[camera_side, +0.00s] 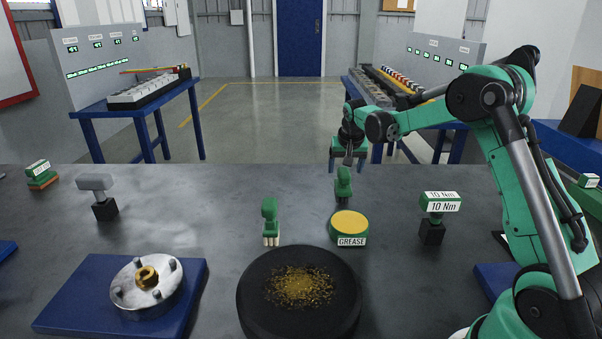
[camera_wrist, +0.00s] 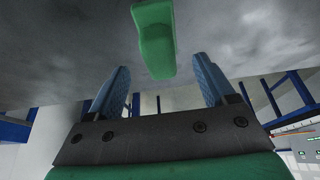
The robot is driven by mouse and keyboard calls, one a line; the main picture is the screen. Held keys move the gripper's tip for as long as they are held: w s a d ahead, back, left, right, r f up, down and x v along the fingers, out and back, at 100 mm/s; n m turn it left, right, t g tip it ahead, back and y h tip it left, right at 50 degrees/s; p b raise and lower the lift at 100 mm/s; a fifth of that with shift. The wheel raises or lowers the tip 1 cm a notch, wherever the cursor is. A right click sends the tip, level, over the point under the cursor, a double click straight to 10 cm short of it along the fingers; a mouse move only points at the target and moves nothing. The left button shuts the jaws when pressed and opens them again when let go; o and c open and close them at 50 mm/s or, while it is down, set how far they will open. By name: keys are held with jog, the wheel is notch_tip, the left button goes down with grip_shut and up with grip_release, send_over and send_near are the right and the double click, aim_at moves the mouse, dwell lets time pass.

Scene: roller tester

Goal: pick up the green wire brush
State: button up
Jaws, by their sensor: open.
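A green-handled brush (camera_side: 270,220) with pale bristles stands upright on the grey table, left of the grease tin. A second green-handled tool (camera_side: 343,184) stands just behind the tin; its lower end is too small to make out. I cannot tell for sure which is the wire brush. My gripper (camera_side: 348,160) points down over the second tool, away from the brush with pale bristles. In the wrist view a green handle (camera_wrist: 155,40) shows between and beyond my two blue fingers, apart from them. My gripper is open and empty.
The yellow-topped grease tin (camera_side: 349,224) stands close in front of the second tool. A black round plate with golden bits (camera_side: 255,300) lies in front. A 10 Nm tool (camera_side: 440,202) stands right, a grey-headed tool (camera_side: 96,184) left. A blue mat (camera_side: 60,315) bears a metal hub (camera_side: 170,295).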

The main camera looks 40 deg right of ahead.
aim_at(344, 171)
jog(key=shift+x, duration=1.5)
grip_shut()
jog(key=shift+r, duration=0.1)
notch_tip(344, 171, up, 20)
